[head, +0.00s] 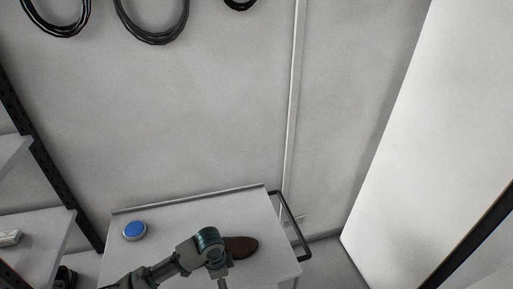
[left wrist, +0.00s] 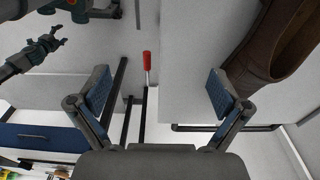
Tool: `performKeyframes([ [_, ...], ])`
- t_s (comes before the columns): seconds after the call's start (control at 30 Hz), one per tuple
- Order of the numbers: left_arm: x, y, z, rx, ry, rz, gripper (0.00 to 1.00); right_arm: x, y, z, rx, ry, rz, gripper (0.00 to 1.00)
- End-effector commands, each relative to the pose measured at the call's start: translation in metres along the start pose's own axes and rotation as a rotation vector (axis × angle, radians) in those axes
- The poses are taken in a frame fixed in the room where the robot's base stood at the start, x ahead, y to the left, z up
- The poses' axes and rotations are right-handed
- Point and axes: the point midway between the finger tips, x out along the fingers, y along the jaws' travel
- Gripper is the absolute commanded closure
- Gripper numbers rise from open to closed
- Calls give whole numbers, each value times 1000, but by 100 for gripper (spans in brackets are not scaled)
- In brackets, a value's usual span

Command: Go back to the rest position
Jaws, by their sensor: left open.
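My left arm reaches in from the lower left of the head view, over a light cart top (head: 170,222). In the left wrist view my left gripper (left wrist: 158,92) is open, with nothing between its fingers. A brown shoe (head: 242,247) lies on the cart beside my left wrist, partly hidden by it. The shoe also shows large at the upper right of the left wrist view (left wrist: 270,45). My right gripper (left wrist: 60,36) appears at the left of that view, its fingers spread and empty. The head view does not show it.
A round blue button (head: 134,230) sits on the cart's left side. A dark handle (head: 291,222) is on its right end. Shelves (head: 40,240) stand at left. The left wrist view shows a red-handled tool (left wrist: 147,62) and a blue drawer (left wrist: 40,137).

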Motion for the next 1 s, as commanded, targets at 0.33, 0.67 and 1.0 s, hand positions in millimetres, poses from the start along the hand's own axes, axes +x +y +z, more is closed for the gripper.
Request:
performKeyframes([
  [0.33,53,60,-29,-79,186,8,0,0,-1,2,0,-4,-1,36],
  [0.67,104,126,6,-533,385,-37,0,0,-1,4,0,-7,-2,36],
  [1.0,131,166,107,-931,294,-152,0,0,-2,4,0,-7,-2,36],
])
